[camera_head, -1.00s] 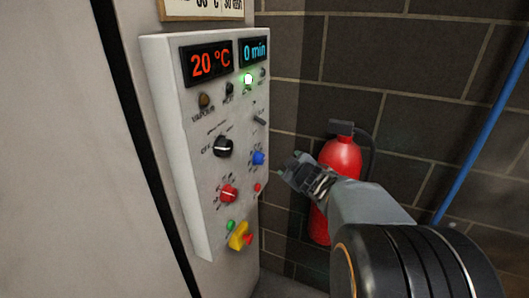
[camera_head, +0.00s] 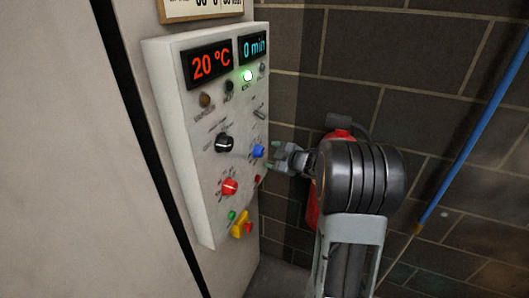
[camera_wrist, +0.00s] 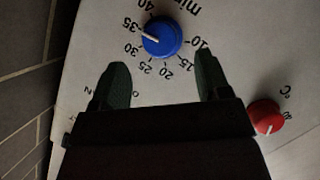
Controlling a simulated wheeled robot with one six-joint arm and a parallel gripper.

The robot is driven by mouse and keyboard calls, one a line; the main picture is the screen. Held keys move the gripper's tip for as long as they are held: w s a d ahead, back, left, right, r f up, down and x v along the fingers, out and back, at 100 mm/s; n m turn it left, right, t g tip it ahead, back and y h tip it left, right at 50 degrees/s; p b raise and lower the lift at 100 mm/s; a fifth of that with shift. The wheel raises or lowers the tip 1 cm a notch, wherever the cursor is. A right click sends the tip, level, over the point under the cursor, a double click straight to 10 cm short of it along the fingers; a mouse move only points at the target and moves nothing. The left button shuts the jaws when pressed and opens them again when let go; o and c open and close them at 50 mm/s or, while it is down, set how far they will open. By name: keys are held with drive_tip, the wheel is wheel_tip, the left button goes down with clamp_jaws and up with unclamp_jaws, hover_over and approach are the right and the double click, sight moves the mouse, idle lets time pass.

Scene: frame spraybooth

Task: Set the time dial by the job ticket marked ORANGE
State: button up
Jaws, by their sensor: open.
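The time dial is a blue knob (camera_head: 257,151) on the right part of the control panel; the wrist view shows it (camera_wrist: 162,37) amid minute numbers. Its white mark lies on the side of 30 and 35. The time display (camera_head: 253,47) reads 0 min. My gripper (camera_head: 273,155) is open and empty, just right of the dial; in the wrist view its fingertips (camera_wrist: 162,68) are spread below the dial, one on each side, apart from it. A framed paper (camera_head: 200,9) above the panel is cut off; no ORANGE marking is readable.
The panel (camera_head: 185,130) also carries a black knob (camera_head: 224,143), a red temperature knob (camera_head: 229,187), small switches, and a yellow part (camera_head: 239,226) below. The temperature display (camera_head: 209,63) reads 20 °C. A red extinguisher (camera_head: 311,205) stands behind my arm by the brick wall.

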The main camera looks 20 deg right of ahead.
sight(262, 153)
drive_tip(key=shift+p+x, duration=0.3)
drive_tip(key=shift+x, duration=2.1)
drive_tip(key=c, duration=0.9)
drive_tip(key=f+n+b, duration=0.1)
drive_tip(key=b, duration=0.3)
drive_tip(key=n+t+b, duration=0.1)
drive_tip(key=b, duration=0.3)
drive_tip(key=shift+f+h, duration=0.15)
drive_tip(key=shift+h, duration=0.15)
drive_tip(key=n+t+b, duration=0.2)
drive_tip(key=b, duration=0.6)
drive_tip(key=shift+s+n, duration=0.1)
drive_tip(key=shift+n, duration=0.3)
drive_tip(key=n+b, duration=0.1)
drive_tip(key=b, duration=0.2)
drive_tip(key=shift+r+t+b, duration=0.3)
drive_tip(key=shift+n, duration=0.3)
drive_tip(key=shift+r, duration=0.1)
